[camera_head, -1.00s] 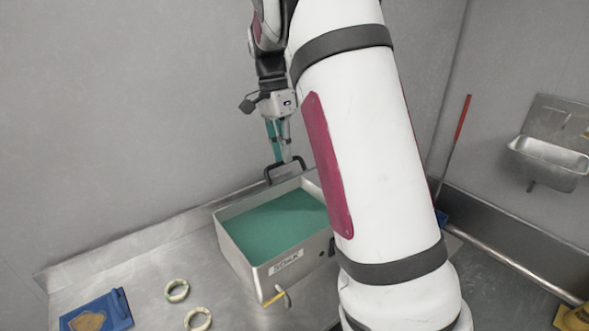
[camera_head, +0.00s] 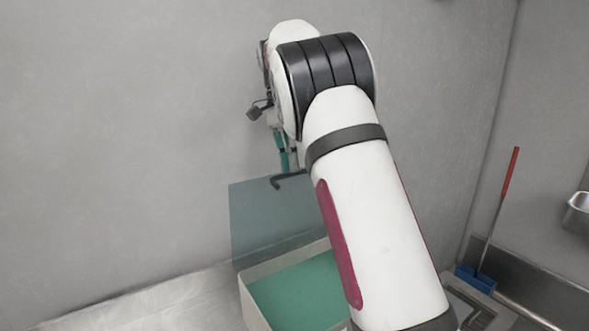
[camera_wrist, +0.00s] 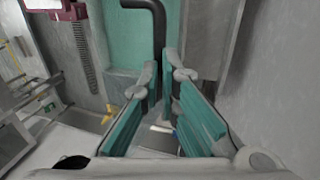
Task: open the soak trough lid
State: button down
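The soak trough (camera_head: 257,303) is a metal box with green liquid (camera_head: 298,293) inside, at the lower middle of the head view. Its see-through bluish lid (camera_head: 255,222) stands raised, roughly upright, at the trough's back near the wall. The dark lid handle (camera_head: 277,183) is at the lid's top edge; it also shows in the wrist view (camera_wrist: 159,30), its bar running down between my fingertips. My gripper (camera_wrist: 160,75), with teal finger pads, appears closed on this bar. In the head view my arm hides the lid's right part and the trough's right side.
The grey wall (camera_head: 130,130) is close behind the lid. Bare metal counter (camera_head: 190,300) lies left of the trough. A red-handled brush (camera_head: 497,215) with a blue head leans at the right, and a metal basin (camera_head: 578,212) is at the right edge.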

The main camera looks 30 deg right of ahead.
jog(key=shift+w+a+f+g, duration=0.1)
jog(key=shift+w+f+g, duration=0.15)
jog(key=shift+f, duration=0.4)
jog(key=shift+w+a+f+g, duration=0.15)
jog(key=shift+w+f, duration=0.2)
jog(key=shift+f, duration=0.25)
jog(key=c, duration=1.3)
grip_release()
jog(key=shift+w+d, duration=0.1)
